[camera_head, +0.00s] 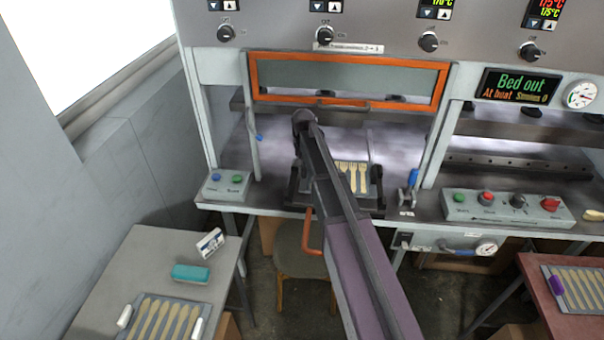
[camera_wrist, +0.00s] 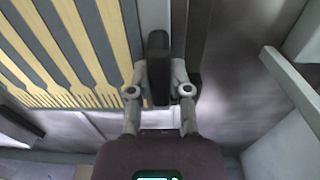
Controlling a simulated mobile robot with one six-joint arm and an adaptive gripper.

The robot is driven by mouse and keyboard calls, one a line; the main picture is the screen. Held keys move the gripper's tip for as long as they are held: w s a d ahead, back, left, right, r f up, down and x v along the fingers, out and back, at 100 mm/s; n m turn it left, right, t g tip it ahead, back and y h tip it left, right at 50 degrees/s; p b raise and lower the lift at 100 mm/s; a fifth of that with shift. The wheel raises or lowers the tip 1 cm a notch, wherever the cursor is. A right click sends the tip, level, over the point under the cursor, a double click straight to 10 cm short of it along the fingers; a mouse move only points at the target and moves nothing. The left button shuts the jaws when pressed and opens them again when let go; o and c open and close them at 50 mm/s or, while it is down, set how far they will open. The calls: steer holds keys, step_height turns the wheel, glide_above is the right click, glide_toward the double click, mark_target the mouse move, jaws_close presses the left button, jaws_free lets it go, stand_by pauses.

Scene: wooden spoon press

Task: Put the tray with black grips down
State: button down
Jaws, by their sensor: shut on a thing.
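The tray (camera_head: 373,180) holds wooden forks (camera_head: 355,177) and is at the front of the press, below the orange-framed guard. My arm covers part of it in the head view. In the wrist view the grey tray (camera_wrist: 62,45) fills the left side, with pale forks (camera_wrist: 86,45) lying in rows. My gripper (camera_wrist: 160,82) is shut on the tray's black grip (camera_wrist: 158,50) at its edge. The gripper itself is hidden behind my arm in the head view. I cannot tell whether the tray touches the surface beneath it.
The orange-framed guard (camera_head: 254,76) is above the tray. Button boxes stand left (camera_head: 227,186) and right (camera_head: 505,207). A grey table (camera_head: 150,262) at left holds a white-gripped tray (camera_head: 150,303) and a teal block (camera_head: 191,273). A reddish table (camera_head: 535,268) holds a purple-gripped tray (camera_head: 595,275).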

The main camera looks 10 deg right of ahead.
stand_by(0.3)
steer(key=shift+w+a, duration=0.1)
steer(key=shift+w, duration=0.45)
steer(key=shift+w+f+b, duration=0.2)
steer(key=shift+f+b, duration=0.05)
steer(key=shift+b, duration=0.05)
steer(key=shift+s+f+b, duration=0.1)
steer(key=shift+f+b, duration=1.45)
steer(key=shift+f, duration=0.15)
steer(key=c, duration=0.6)
jaws_free()
steer(key=shift+o, duration=0.2)
step_height(320, 180, up, 12)
steer(key=p, duration=1.2)
steer(key=shift+a, duration=0.2)
